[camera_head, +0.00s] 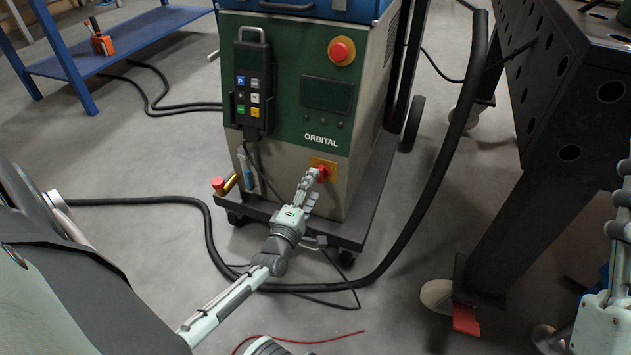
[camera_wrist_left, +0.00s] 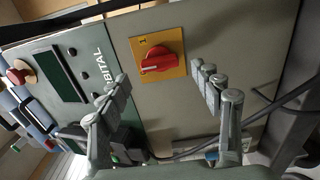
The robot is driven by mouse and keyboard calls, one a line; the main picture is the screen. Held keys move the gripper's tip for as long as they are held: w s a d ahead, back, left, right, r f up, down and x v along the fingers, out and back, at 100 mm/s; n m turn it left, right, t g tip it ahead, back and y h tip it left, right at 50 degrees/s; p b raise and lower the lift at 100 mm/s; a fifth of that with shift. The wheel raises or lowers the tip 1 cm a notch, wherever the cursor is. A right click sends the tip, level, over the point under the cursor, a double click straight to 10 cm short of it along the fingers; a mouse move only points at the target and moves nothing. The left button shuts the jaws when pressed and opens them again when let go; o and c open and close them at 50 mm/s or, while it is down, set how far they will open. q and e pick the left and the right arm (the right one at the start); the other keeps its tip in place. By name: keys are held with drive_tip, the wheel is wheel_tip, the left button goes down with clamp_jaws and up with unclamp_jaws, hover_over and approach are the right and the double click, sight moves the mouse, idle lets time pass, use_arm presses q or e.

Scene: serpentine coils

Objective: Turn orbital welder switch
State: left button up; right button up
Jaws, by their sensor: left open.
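The orbital welder (camera_head: 300,130) is a green and grey cabinet labelled ORBITAL. Its switch (camera_head: 322,173) is a red knob on a yellow plate low on the front. In the left wrist view the switch (camera_wrist_left: 158,61) shows whole, with its red handle lying roughly across the picture. My left gripper (camera_head: 308,187) is in front of the switch, fingers pointing at it. In the wrist view the left gripper (camera_wrist_left: 163,80) is open, with its fingers spread either side of the switch and a gap to it. My right gripper (camera_head: 618,210) is partly cut off at the right edge.
A red emergency button (camera_head: 341,51) and a handheld pendant (camera_head: 249,85) are on the welder's front. A thick black hose (camera_head: 440,190) curves around its right side. A dark perforated table (camera_head: 570,90) stands at right, a blue shelf (camera_head: 120,40) at upper left.

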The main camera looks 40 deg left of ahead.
use_arm(q)
drive_tip(key=v, duration=0.9)
